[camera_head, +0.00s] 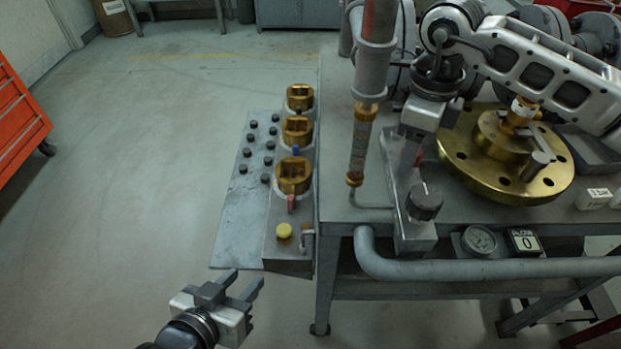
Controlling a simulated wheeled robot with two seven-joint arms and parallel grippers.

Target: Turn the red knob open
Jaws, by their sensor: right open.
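A small red part (409,153), perhaps the red knob, shows at the upper end of a grey valve body (413,232) on the bench. My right gripper (410,146) points down over it from above, with its fingers around or close beside the red part. The fingers cover much of it, and I cannot tell whether they touch it. The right gripper is open. My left gripper (241,285) is open and empty, low over the floor, left of the bench and away from the valve.
A dark round knob (425,201) sits on the valve body's front. Floor at left is clear.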

